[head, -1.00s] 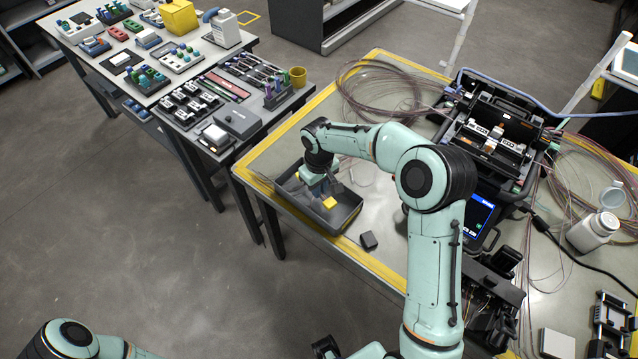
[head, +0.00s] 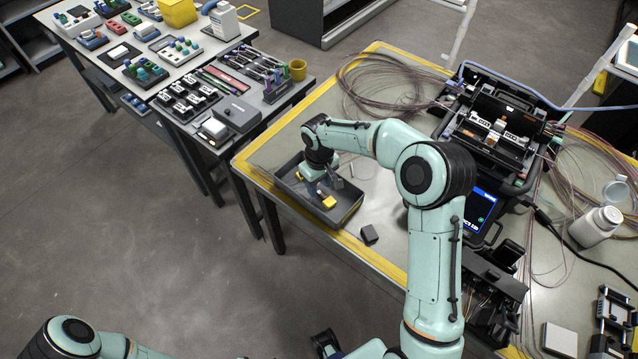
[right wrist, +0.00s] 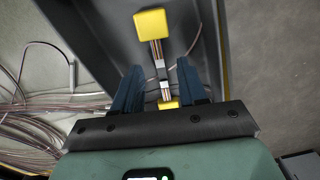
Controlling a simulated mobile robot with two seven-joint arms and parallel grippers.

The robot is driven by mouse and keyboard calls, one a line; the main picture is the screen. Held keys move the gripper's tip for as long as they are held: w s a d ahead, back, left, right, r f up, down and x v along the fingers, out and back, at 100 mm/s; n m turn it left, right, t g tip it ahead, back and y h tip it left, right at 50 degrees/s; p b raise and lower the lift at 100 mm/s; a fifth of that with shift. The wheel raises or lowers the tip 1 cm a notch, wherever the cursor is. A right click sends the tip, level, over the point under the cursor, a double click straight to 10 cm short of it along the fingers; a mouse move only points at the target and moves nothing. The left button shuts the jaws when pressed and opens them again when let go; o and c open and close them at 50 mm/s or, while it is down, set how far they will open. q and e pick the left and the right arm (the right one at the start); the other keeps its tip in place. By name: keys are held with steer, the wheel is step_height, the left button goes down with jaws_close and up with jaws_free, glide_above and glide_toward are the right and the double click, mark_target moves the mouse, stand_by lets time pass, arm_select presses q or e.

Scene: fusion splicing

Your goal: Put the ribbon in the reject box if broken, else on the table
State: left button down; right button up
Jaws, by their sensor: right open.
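The ribbon lies in the grey reject box (head: 352,210) at the left corner of the table. Its yellow end block (head: 329,202) shows in the head view. In the right wrist view, the ribbon (right wrist: 156,50) runs from one yellow block (right wrist: 150,22) down between my fingers to a second yellow block, with light and dark pieces along it. I cannot tell whether its fibres are broken. My right gripper (right wrist: 158,85) is open, with a finger on each side of the ribbon and apart from it. In the head view it is over the box.
The splicer (head: 490,130) stands at the table's back right, with loose fibre coils (head: 385,85) to its left. A small dark block (head: 369,233) lies right of the box. A white bottle (head: 594,227) stands far right. A second table (head: 240,132) with parts is at upper left.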

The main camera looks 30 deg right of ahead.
step_height(320, 180, up, 13)
steer(key=p, duration=0.1)
stand_by(0.4)
